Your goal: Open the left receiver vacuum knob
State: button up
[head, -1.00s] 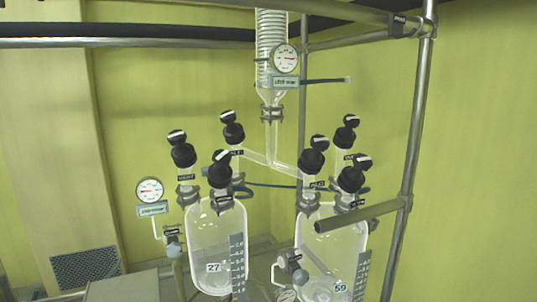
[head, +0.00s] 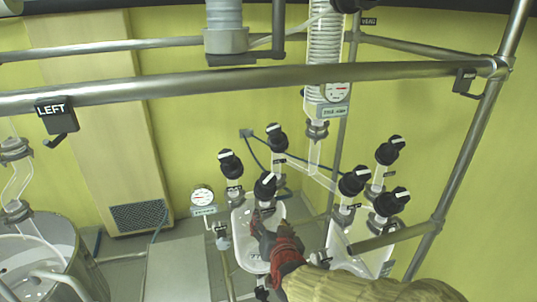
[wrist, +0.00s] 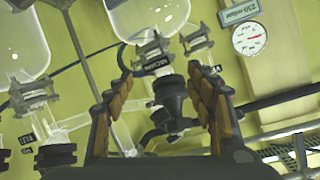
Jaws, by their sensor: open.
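The left receiver (head: 247,258) is a clear glass vessel with several black knobs on its necks. In the head view these include a left knob (head: 230,164), a front knob (head: 265,186) and a back knob (head: 276,138). My gripper (head: 259,222) is in front of the receiver and hides part of it. In the wrist view my gripper (wrist: 161,75) is open, with a finger on each side of a black-capped neck (wrist: 173,106). A label reading VACUUM (wrist: 158,62) is beside that neck. I cannot tell whether the fingers touch it.
The right receiver (head: 352,258) stands close by with its own black knobs.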

aim_at(267, 185)
jog(key=r+t+h+p, duration=0.1)
jog(key=r+p, duration=0.1)
jog(key=p, duration=0.2)
jog(key=a+r+m+t+h+p, duration=0.1)
jog(key=r+p, duration=0.2)
jog(key=p, duration=0.1)
jog(key=w+a+r+t+h+p, duration=0.1)
jog(key=r+h+p, duration=0.1)
jog(key=r+p, duration=0.1)
jog(key=shift+r+m+t+p, duration=0.1)
jog(key=shift+m+t+p, duration=0.3)
jog(key=shift+p, duration=0.2)
jog(key=shift+s+d+r+h+p, duration=0.1)
jog(key=shift+s+r+h+p, duration=0.2)
jog(key=shift+p, duration=0.2)
jog(key=shift+w+d, duration=0.15)
jog(key=shift+w, duration=0.35)
jog(key=w, duration=0.2)
jog(key=w+p, duration=0.1)
jog(key=w, duration=0.1)
jog(key=w+p, duration=0.1)
jog(key=w, duration=0.1)
jog(key=shift+w+d, duration=0.4)
jog(key=c, duration=1.1)
jog(key=shift+c, duration=0.3)
